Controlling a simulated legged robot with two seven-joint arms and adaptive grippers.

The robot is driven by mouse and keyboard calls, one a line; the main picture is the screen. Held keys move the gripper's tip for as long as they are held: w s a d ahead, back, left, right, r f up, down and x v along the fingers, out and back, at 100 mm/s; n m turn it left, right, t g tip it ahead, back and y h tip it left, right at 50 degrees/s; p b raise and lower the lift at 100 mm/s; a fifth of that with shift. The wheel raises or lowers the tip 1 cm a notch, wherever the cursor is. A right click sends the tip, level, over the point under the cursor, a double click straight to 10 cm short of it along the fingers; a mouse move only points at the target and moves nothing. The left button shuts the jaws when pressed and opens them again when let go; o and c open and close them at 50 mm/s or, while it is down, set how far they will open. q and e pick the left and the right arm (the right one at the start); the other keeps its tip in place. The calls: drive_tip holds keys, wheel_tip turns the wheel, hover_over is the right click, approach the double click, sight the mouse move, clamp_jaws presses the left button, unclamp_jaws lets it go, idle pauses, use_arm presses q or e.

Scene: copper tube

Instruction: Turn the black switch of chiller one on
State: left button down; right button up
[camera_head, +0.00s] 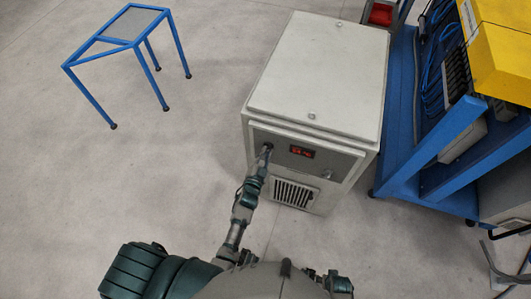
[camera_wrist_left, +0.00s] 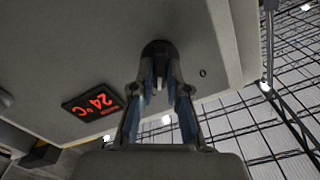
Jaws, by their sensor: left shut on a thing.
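The chiller (camera_head: 318,75) is a pale grey box with a grey front panel and a red-lit display (camera_head: 301,152). The black switch (camera_wrist_left: 157,48) is a round dark knob on that panel, left of the display in the head view. My left gripper (camera_head: 266,155) reaches up to the panel's left part. In the left wrist view the two fingers of the left gripper (camera_wrist_left: 160,84) close on the knob from both sides and partly cover it. The display (camera_wrist_left: 93,102) there reads 24 °C, upside down. My right gripper cannot be made out.
A blue-framed table (camera_head: 117,41) stands at the back left. A blue rack (camera_head: 400,165) with yellow cases (camera_head: 500,50) and cables stands close to the chiller's right. A vent grille (camera_head: 294,194) is below the panel. The floor at left is clear.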

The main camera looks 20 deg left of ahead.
use_arm(q)
drive_tip(key=shift+w+d+r+m, duration=0.1)
drive_tip(key=shift+r+m, duration=0.1)
drive_tip(key=shift+m, duration=0.45)
drive_tip(key=shift+d+r+m, duration=0.1)
drive_tip(key=shift+r+m, duration=0.1)
drive_tip(key=shift+m, duration=0.45)
drive_tip(key=c, duration=1.2)
unclamp_jaws()
drive_tip(key=shift+f, duration=0.1)
drive_tip(key=shift+o, duration=0.2)
drive_tip(key=shift+d+f, duration=0.1)
drive_tip(key=s, duration=1.2)
drive_tip(key=shift+a+f, duration=0.1)
drive_tip(key=shift+a, duration=0.1)
